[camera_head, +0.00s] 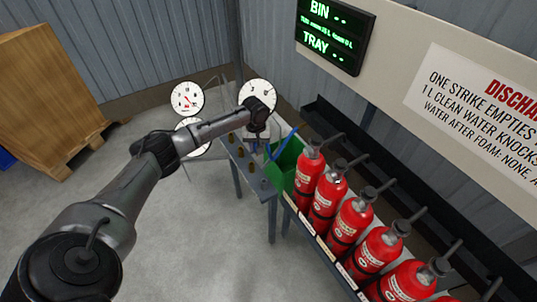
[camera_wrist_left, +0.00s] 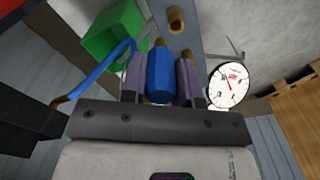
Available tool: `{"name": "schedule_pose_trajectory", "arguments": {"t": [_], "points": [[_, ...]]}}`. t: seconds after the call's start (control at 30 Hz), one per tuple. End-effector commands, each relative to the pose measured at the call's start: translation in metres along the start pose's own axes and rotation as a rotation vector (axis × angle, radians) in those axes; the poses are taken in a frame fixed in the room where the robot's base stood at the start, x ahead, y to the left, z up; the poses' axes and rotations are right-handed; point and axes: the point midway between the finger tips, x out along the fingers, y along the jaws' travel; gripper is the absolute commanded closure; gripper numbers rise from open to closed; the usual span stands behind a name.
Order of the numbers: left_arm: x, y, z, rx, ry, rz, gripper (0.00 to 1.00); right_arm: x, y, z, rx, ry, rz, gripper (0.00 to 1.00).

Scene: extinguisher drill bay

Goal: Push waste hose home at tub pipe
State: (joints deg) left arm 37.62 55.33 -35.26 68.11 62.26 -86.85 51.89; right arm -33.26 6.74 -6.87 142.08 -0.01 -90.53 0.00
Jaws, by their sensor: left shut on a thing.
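My left gripper (camera_head: 255,146) is over the grey bench beside the green tub (camera_head: 283,168). In the left wrist view its two fingers (camera_wrist_left: 160,76) are shut on a thick blue sleeve, the end of the waste hose (camera_wrist_left: 159,76). The thin blue hose (camera_head: 284,142) bends away toward the tub side, and a brass-coloured tip shows on it in the wrist view. A brass pipe stub (camera_wrist_left: 176,19) stands on the bench, apart from the sleeve in the wrist view. I cannot tell whether it is the tub pipe, or whether the sleeve sits on a pipe. My right gripper is out of view.
Several red extinguishers (camera_head: 327,197) stand in a row right of the tub. Round dial gauges (camera_head: 187,98) stand around the bench (camera_head: 262,188), near my arm. A wooden crate (camera_head: 45,95) is at the far left. The floor left of the bench is clear.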

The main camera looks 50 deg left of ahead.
Motion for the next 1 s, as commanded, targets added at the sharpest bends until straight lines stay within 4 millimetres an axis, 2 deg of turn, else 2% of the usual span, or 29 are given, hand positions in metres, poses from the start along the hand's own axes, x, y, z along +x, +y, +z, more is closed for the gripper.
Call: {"name": "schedule_pose_trajectory", "arguments": {"t": [0.03, 0.17, 0.57, 1.0], "points": [[0.004, -0.009, -0.005, -0.041, -0.001, -0.002, 0.96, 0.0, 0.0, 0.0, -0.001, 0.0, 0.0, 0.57], [0.01, -0.023, -0.013, -0.13, 0.001, -0.001, 0.96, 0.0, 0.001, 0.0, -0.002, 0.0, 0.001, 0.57], [0.016, -0.023, -0.013, -0.205, 0.002, 0.001, 0.96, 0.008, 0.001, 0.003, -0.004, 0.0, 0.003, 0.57], [0.038, -0.023, -0.012, -0.204, 0.003, 0.0, 0.96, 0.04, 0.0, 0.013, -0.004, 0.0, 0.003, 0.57]]}}
